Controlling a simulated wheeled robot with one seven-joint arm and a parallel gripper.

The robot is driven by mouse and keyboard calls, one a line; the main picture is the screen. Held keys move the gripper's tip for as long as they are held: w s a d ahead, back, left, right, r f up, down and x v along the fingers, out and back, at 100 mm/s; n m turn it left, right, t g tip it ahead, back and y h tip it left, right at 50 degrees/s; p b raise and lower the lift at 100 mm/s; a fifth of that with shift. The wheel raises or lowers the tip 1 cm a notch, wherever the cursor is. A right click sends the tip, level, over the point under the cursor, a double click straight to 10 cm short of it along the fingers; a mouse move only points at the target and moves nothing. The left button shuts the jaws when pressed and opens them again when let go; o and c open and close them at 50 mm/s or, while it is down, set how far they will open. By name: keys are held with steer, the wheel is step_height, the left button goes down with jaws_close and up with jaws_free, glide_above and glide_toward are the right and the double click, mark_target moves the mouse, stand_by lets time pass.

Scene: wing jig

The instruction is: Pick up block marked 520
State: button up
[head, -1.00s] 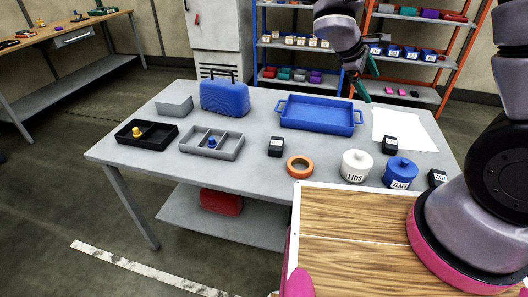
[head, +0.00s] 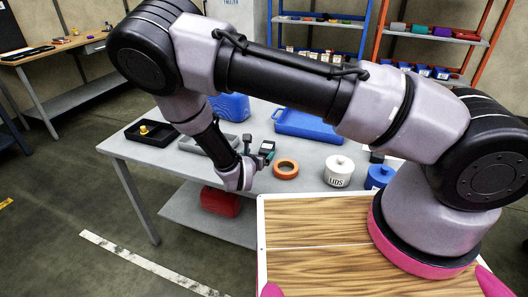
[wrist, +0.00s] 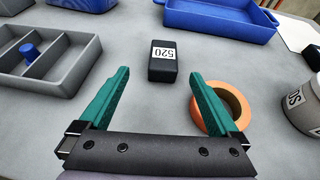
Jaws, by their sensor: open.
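The black block marked 520 (wrist: 162,64) stands on the grey table in the wrist view, its white label facing up with the digits upside down. It also shows in the head view (head: 268,147), close to my gripper. My gripper (wrist: 153,88) is open and empty, its two green fingers spread on the near side of the block. The block is ahead of the fingertips, roughly centred between them, and apart from both.
An orange ring (wrist: 236,106) lies close by the right finger. A grey divided tray (wrist: 82,52) is at left, a blue tray (wrist: 222,20) behind. A white LIDS jar (head: 339,172) and a blue jar (head: 378,177) stand to the right.

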mark_target(266, 148)
steer(key=x, duration=0.4)
steer(key=shift+w+d+f, duration=0.15)
steer(key=shift+w, duration=0.2)
steer(key=x, duration=0.5)
steer(key=shift+d+f, duration=0.1)
steer(key=shift+d, duration=0.2)
jaws_close()
